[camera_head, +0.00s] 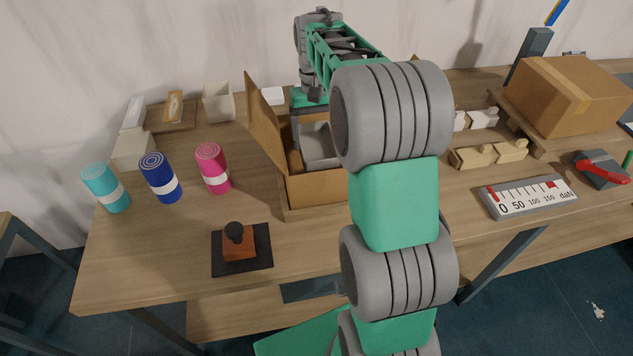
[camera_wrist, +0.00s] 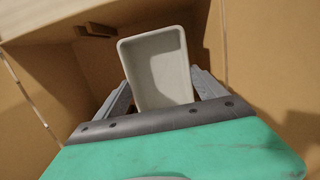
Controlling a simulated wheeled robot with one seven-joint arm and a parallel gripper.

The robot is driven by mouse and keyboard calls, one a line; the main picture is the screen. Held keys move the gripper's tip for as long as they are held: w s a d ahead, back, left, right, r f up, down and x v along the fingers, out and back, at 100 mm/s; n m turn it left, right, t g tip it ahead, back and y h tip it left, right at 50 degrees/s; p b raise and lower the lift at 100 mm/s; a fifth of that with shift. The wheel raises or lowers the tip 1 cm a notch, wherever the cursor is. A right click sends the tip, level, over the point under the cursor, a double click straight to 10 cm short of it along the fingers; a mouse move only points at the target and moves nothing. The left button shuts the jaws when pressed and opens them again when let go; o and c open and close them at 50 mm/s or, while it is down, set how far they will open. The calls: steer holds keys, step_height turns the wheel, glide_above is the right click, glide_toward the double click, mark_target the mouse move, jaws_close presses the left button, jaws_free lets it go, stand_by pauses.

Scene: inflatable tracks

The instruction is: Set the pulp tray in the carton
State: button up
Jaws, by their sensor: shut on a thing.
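The pulp tray (camera_wrist: 158,66) is a shallow pale grey rectangular tray. In the wrist view it sits between the two fingers of my gripper (camera_wrist: 160,95), which is shut on it. The open cardboard carton (camera_head: 318,191) stands on the table, with one flap (camera_head: 265,118) raised on its left. In the head view the tray (camera_head: 318,143) shows inside the carton's opening, below my gripper (camera_head: 305,125). The carton's brown inner walls (camera_wrist: 45,70) surround the tray in the wrist view. My arm hides the carton's right part. I cannot tell whether the tray touches the carton floor.
Cyan (camera_head: 105,187), blue (camera_head: 160,177) and pink (camera_head: 213,168) cans stand left of the carton. A stamp (camera_head: 239,243) on a dark pad is in front. A closed box (camera_head: 575,95), wooden blocks (camera_head: 488,154) and a scale display (camera_head: 527,197) are to the right.

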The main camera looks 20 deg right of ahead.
step_height(320, 180, down, 10)
steer(key=shift+r+p, duration=0.1)
steer(key=shift+p, duration=0.55)
steer(key=o, duration=1.4)
steer(key=r, duration=0.4)
steer(key=w+r, duration=0.1)
steer(key=r, duration=0.3)
steer(key=r+b, duration=0.1)
steer(key=r, duration=0.3)
steer(key=shift+w+d, duration=0.2)
